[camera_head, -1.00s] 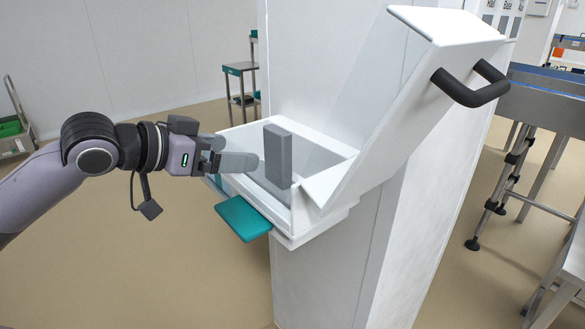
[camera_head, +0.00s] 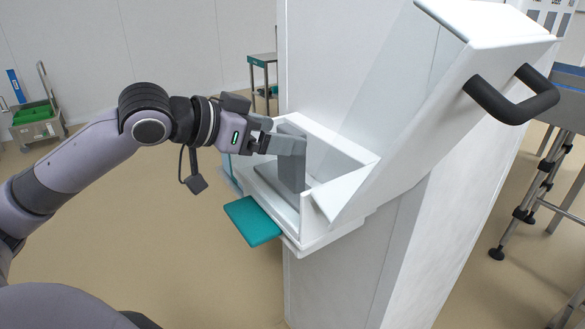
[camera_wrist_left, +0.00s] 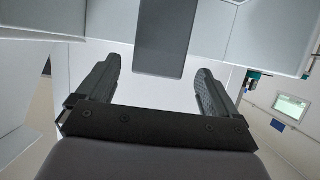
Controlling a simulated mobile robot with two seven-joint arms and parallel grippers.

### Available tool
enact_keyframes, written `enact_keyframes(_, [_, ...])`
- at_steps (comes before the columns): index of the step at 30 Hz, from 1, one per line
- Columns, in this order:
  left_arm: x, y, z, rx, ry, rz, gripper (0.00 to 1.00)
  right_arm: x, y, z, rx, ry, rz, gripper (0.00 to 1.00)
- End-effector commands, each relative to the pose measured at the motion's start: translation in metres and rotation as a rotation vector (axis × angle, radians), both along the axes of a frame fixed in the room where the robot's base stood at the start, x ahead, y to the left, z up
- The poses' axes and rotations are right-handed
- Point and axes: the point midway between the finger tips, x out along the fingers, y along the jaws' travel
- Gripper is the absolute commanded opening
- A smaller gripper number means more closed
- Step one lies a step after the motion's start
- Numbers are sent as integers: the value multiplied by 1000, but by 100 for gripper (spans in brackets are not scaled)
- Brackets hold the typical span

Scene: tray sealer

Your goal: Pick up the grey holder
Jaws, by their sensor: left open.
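The grey holder (camera_head: 291,172) is an upright grey block standing inside the white open-lidded machine's tray area (camera_head: 262,186). In the left wrist view the grey holder (camera_wrist_left: 162,38) is at the top middle, ahead of the jaws and between their lines. My left gripper (camera_head: 285,140) is open, at the holder's upper part, with a finger covering some of it in the head view. In the wrist view my left gripper (camera_wrist_left: 158,78) has a finger on each side, apart from the holder. My right gripper is not in view.
The machine's white lid (camera_head: 400,110) stands raised, with a black handle (camera_head: 511,95) at right. A teal plate (camera_head: 252,220) sticks out at the front. A metal conveyor stand (camera_head: 545,170) is at right. Beige floor is free at left.

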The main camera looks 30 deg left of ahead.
Motion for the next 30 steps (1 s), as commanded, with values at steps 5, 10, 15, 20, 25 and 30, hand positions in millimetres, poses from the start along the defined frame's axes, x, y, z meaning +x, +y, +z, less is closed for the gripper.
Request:
enact_keyframes(5, [4, -2, -1, -1, 0, -2, 94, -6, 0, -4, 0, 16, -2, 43])
enact_keyframes(10, [13, -6, -4, -3, -1, -1, 94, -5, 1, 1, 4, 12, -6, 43])
enact_keyframes(15, [29, -15, -12, -4, -1, -3, 94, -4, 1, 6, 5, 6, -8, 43])
enact_keyframes(20, [42, -20, -20, -2, -1, -1, 94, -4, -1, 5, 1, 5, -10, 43])
enact_keyframes(25, [46, -21, -23, 1, 0, -1, 94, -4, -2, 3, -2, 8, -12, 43])
enact_keyframes(30, [46, -21, -23, 2, 0, -2, 94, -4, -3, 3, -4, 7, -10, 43])
